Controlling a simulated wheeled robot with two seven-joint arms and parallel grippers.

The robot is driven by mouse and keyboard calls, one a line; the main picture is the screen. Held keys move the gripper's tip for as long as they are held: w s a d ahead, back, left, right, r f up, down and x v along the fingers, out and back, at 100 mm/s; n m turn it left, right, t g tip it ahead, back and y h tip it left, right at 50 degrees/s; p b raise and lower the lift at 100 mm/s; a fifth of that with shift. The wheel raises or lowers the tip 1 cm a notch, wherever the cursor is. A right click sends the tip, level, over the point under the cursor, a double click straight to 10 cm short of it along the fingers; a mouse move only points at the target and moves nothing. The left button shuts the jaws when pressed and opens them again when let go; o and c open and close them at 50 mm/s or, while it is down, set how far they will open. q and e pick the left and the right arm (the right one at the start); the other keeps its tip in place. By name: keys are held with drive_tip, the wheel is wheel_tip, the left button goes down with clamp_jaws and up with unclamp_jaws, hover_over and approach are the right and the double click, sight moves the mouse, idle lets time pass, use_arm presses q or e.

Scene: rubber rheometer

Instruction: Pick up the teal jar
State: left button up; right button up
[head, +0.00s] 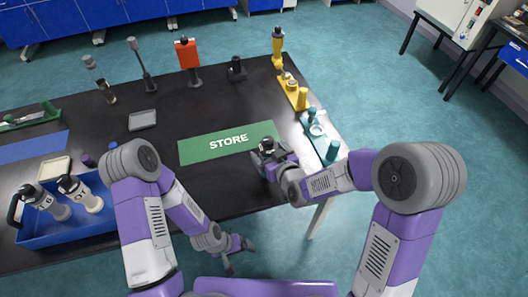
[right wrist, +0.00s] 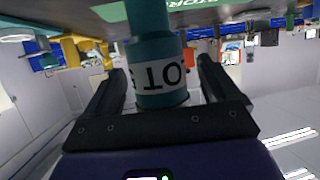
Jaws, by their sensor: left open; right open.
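The teal jar (right wrist: 160,75) stands between the fingers of my right gripper (right wrist: 160,85) in the right wrist view, which is upside down. It bears a white label with dark letters, partly cut off. The right gripper is open, with a finger on either side; I cannot tell whether either touches the jar. In the head view the right gripper (head: 266,154) is at the right near end of the green STORE mat (head: 195,152), and it mostly hides what is between its fingers. My left gripper (head: 236,254) is open and empty, low beyond the table's near edge.
The black table (head: 160,160) carries a teal-and-white stand (head: 322,135) and a yellow stand (head: 290,92) at its right edge. A blue bin (head: 75,230) with two bottles is at left. Tall tools and a red device (head: 187,55) stand at the back. Much of the STORE mat is bare.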

drive_tip(key=shift+x, duration=0.75)
drive_tip(key=shift+d, duration=0.1)
drive_tip(key=shift+s, duration=0.1)
drive_tip(key=shift+c, duration=0.9)
drive_tip(key=c, duration=1)
